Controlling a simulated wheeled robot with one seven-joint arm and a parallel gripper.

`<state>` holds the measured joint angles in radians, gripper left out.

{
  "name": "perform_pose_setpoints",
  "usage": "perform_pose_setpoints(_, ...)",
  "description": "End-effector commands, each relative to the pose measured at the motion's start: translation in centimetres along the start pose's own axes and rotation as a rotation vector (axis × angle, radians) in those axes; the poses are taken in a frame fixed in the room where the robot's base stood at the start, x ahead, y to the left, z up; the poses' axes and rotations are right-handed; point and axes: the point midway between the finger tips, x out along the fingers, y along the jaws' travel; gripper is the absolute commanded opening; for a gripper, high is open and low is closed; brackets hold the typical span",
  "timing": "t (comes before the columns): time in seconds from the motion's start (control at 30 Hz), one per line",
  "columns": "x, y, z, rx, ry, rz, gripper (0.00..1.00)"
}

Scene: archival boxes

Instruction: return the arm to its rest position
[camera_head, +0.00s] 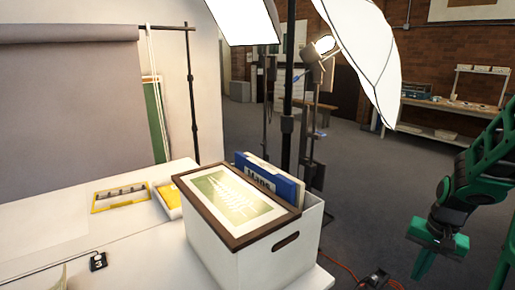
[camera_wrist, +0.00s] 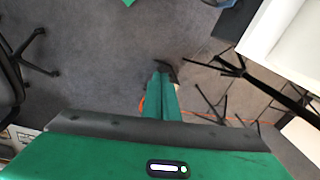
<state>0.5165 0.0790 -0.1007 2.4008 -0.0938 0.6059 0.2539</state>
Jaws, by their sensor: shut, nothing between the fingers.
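My arm (camera_head: 490,150), green and black, is raised at the right side of the head view. My gripper (camera_head: 421,272) hangs from it, pointing down over the open floor, to the right of the table and apart from everything. In the wrist view the two green fingers of my gripper (camera_wrist: 161,76) are together with nothing between them.
A white box (camera_head: 245,262) holding a blue binder (camera_head: 270,180), with a framed picture (camera_head: 235,205) across its top, stands at the table's (camera_head: 130,260) right end. Light stands (camera_head: 287,100) rise behind it. An orange cable (camera_head: 345,270) lies on the floor. A shelf (camera_head: 445,130) stands far right.

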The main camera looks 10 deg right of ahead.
Motion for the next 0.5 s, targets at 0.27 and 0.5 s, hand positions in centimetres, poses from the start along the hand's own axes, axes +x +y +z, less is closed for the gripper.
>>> perform_pose_setpoints(0.27,-6.2,1.5,6.4,-0.118,0.0,0.054,0.0)
perform_pose_setpoints(0.5,-9.7,3.5,12.2,-0.202,-0.021,0.067,0.0)
